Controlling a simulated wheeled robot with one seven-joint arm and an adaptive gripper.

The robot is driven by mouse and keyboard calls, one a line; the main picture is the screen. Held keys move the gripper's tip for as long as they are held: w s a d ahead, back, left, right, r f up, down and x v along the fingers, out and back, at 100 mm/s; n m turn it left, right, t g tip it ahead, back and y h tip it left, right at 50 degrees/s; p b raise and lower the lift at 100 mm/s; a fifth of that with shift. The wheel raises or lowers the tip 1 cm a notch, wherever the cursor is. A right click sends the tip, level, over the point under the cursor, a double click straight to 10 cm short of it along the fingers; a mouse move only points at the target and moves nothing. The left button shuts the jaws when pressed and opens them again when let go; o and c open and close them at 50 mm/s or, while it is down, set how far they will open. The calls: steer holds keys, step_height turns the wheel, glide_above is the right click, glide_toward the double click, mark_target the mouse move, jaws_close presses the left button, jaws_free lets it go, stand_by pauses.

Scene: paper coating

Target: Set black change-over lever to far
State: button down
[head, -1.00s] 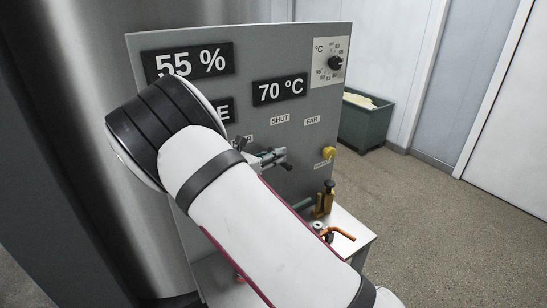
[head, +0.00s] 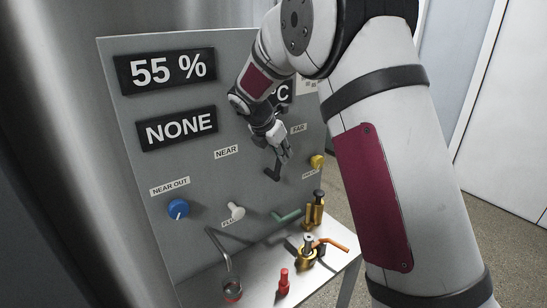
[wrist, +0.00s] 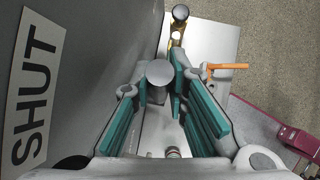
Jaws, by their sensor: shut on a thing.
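The black change-over lever (head: 272,173) is on the grey panel, between the NEAR label (head: 227,152) and the FAR label (head: 299,128). My gripper (head: 283,152) is at the lever in the head view, its fingers closed on it. In the wrist view, the teal-padded fingers (wrist: 160,105) stand either side of a round grey end, which seems to be the lever's. The SHUT label (wrist: 34,88) is to the left in the wrist view; my arm hides it in the head view.
Displays read 55 % (head: 167,70) and NONE (head: 178,129). A blue knob (head: 178,209), white knob (head: 236,211) and yellow knob (head: 317,161) are on the panel. Below, a shelf bears brass valves (head: 314,212), an orange handle (head: 331,244) and a red piece (head: 283,282).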

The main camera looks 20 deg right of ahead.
steer(key=shift+w+d+f+g+y+b, duration=0.2)
steer(key=shift+d+f+g+y+b, duration=0.3)
steer(key=shift+y, duration=0.55)
steer(key=shift+w+d+f+g+y+b, duration=0.1)
steer(key=shift+w+d+f+g+y, duration=0.15)
steer(key=shift+d+y, duration=0.65)
steer(key=shift+w+d+f+g+y+b, duration=0.25)
steer(key=shift+d+f+g+y, duration=0.15)
steer(key=shift+y, duration=0.75)
steer(key=c, duration=1.5)
jaws_free()
steer(key=shift+c, duration=0.2)
steer(key=shift+d, duration=0.1)
step_height(320, 180, up, 12)
steer(key=s, duration=0.1)
steer(key=shift+s+d, duration=0.3)
steer(key=shift+s, duration=0.05)
